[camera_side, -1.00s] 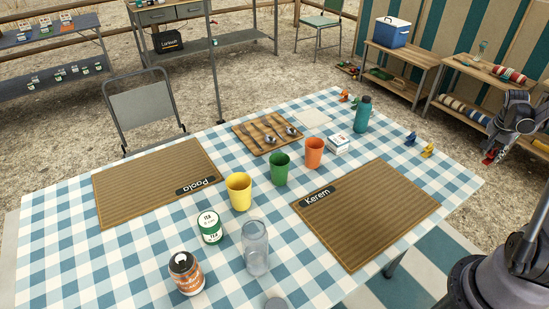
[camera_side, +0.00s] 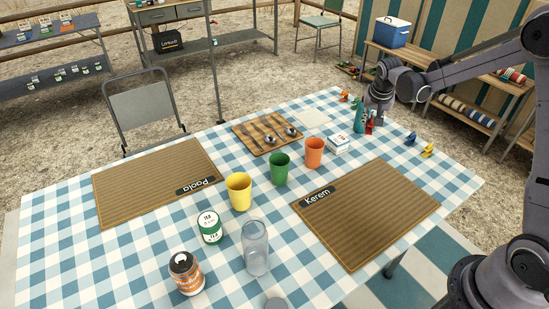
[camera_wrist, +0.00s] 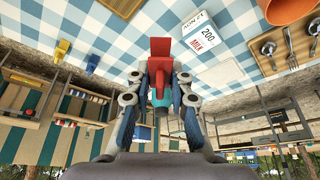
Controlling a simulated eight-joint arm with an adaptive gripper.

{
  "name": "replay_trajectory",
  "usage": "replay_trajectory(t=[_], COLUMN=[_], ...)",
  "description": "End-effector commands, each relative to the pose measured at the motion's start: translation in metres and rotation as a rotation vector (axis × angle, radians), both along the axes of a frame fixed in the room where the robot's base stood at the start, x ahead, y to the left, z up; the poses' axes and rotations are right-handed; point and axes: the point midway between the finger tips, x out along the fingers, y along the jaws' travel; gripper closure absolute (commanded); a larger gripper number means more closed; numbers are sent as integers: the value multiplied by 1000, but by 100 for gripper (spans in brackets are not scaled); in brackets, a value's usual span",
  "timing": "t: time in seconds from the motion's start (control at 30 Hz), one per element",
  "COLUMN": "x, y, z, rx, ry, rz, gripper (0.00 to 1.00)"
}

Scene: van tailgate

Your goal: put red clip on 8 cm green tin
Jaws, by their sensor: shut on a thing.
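The red clip (camera_side: 370,122) is held between the fingers of my gripper (camera_side: 374,108), above the far right part of the table. In the wrist view the red clip (camera_wrist: 160,50) sticks out past the fingertips of my gripper (camera_wrist: 159,78), which is shut on it. A white tin with a green band and lettering TEA (camera_side: 210,227) stands upright on the checked cloth at the front left, well away from my gripper. Its small print is too small to read.
The teal bottle (camera_side: 360,119) stands close beside my gripper. Yellow (camera_side: 239,191), green (camera_side: 280,169) and orange (camera_side: 314,153) cups, a clear jar (camera_side: 256,248) and an orange-labelled jar (camera_side: 186,273) stand on the table. A blue clip (camera_side: 410,138) and a yellow clip (camera_side: 428,150) lie at right.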

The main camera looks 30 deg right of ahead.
Motion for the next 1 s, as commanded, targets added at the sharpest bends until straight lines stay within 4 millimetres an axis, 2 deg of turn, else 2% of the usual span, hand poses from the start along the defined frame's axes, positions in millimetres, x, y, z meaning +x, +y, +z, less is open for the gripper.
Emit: replay_trajectory(t=[0.03,0.2,0.43,0.6,0.8,0.9,1.0], x=[11,36,53,52,39,31,24], y=[25,99,205,284,367,398,419], z=[2,10,21,29,38,41,44], rx=[0,-1,1,0,0,0,0], ry=[0,0,0,0,-1,-1,-1], rz=[51,201,400,547,704,762,802], gripper=[97,97,97,97,97,97,97])
